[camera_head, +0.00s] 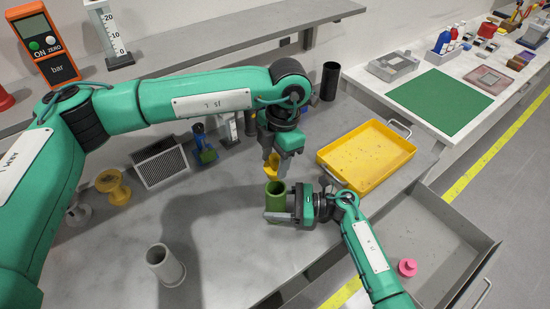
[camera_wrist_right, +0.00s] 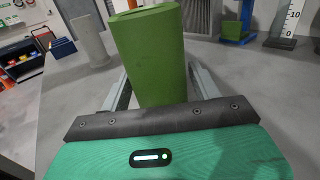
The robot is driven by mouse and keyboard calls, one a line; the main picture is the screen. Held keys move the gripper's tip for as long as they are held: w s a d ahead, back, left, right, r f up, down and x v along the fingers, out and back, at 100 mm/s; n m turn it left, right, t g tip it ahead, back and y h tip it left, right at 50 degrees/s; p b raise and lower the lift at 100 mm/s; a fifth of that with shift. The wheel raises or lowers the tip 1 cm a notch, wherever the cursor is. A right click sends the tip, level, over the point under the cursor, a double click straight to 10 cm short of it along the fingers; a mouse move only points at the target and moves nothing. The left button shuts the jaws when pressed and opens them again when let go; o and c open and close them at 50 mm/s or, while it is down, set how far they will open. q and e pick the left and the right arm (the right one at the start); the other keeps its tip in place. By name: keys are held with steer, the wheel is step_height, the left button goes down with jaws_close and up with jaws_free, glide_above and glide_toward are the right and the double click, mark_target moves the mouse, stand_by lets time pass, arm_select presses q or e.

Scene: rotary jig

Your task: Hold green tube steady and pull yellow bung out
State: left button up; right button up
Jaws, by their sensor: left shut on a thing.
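My left gripper (camera_head: 271,157) is above the tube and shut on the yellow bung (camera_head: 271,169). The bung appears clear of the tube's mouth, just above it. The fingers partly hide the bung.
A yellow tray (camera_head: 367,128) lies to the right of the grippers. A grey cylinder (camera_head: 165,264), a yellow spool (camera_head: 116,187) and a grey grated box (camera_head: 160,165) stand to the left. An open drawer (camera_head: 425,235) with a pink piece (camera_head: 407,267) is at lower right.

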steer(key=shift+o, duration=0.6)
